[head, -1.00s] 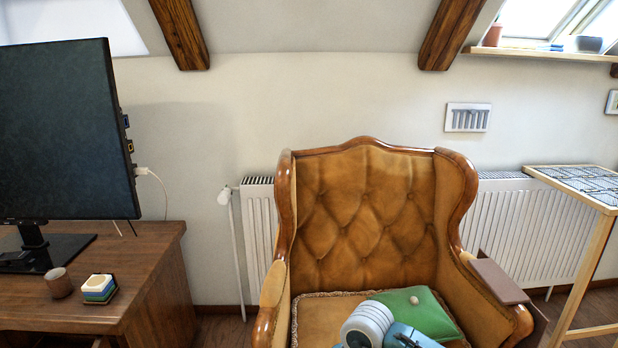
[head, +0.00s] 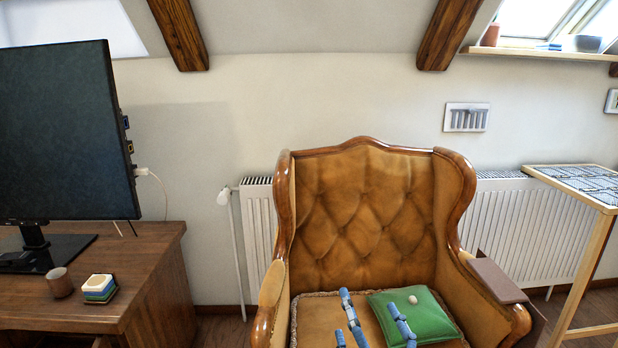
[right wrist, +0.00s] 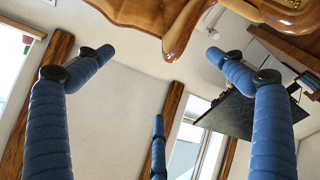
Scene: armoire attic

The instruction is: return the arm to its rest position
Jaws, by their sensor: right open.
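My right gripper (head: 370,303) shows at the bottom of the head view, with its blue fingers pointing up in front of the armchair seat. In the right wrist view its fingers (right wrist: 159,75) are spread wide with nothing between them, so it is open and empty. The rest of the right arm is below the picture edge. My left gripper is not in view.
A tan leather armchair (head: 362,215) stands behind the gripper. A green cushion (head: 436,318) with a small pale round object (head: 412,299) lies on its seat. A wooden desk (head: 150,262) with a monitor (head: 65,130) is at left, a tile-topped table (head: 585,183) at right.

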